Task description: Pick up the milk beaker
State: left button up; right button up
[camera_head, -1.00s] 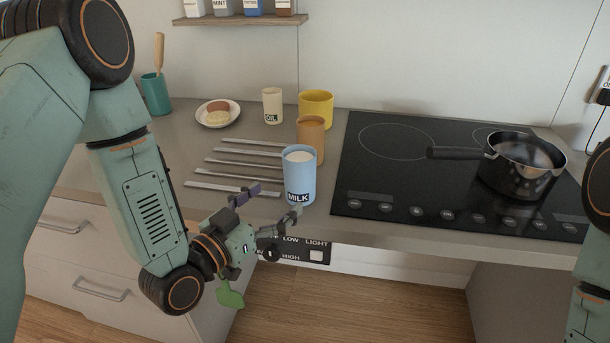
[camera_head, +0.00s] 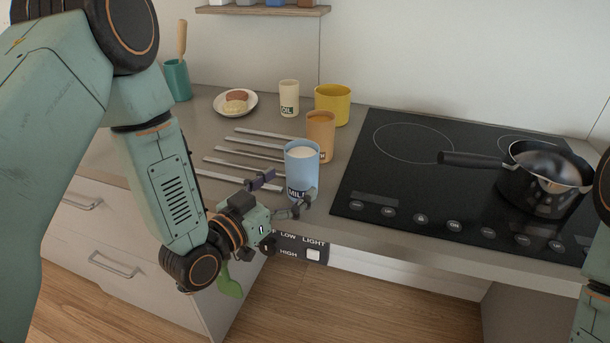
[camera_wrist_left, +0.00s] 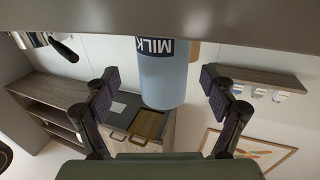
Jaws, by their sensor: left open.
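The milk beaker (camera_head: 302,164) is a light blue cup with white contents and a dark MILK label. It stands upright at the front edge of the counter. My left gripper (camera_head: 284,192) is open at the beaker's near left side, with one finger on its left and the other in front of its label. In the left wrist view the beaker (camera_wrist_left: 163,75) appears upside down, between and beyond the open fingers (camera_wrist_left: 159,88). I cannot tell whether a finger touches it. My right gripper is not in view.
An orange-brown cup (camera_head: 320,130) stands close behind the beaker, with a yellow pot (camera_head: 333,104) and an OIL cup (camera_head: 289,98) farther back. Metal strips (camera_head: 245,160) lie to the left. The black cooktop (camera_head: 400,185) with a saucepan (camera_head: 540,190) is at the right.

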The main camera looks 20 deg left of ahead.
aim_at(291, 182)
pick_arm(q)
jog(key=x, duration=0.4)
jog(key=shift+w+a+f, duration=0.3)
jog(key=shift+w+d, duration=0.15)
jog(key=shift+w, duration=0.1)
jog(key=shift+w+d, duration=0.1)
jog(key=shift+d, duration=0.1)
jog(key=shift+d+r, duration=0.15)
jog(key=shift+d, duration=0.05)
jog(key=shift+a, duration=0.35)
jog(key=c, duration=0.4)
jog(key=shift+d, duration=0.3)
jog(key=c, duration=0.5)
jog(key=shift+a, duration=0.2)
jog(key=c, duration=0.5)
jog(key=shift+c, duration=0.9)
jog(key=shift+d, duration=0.15)
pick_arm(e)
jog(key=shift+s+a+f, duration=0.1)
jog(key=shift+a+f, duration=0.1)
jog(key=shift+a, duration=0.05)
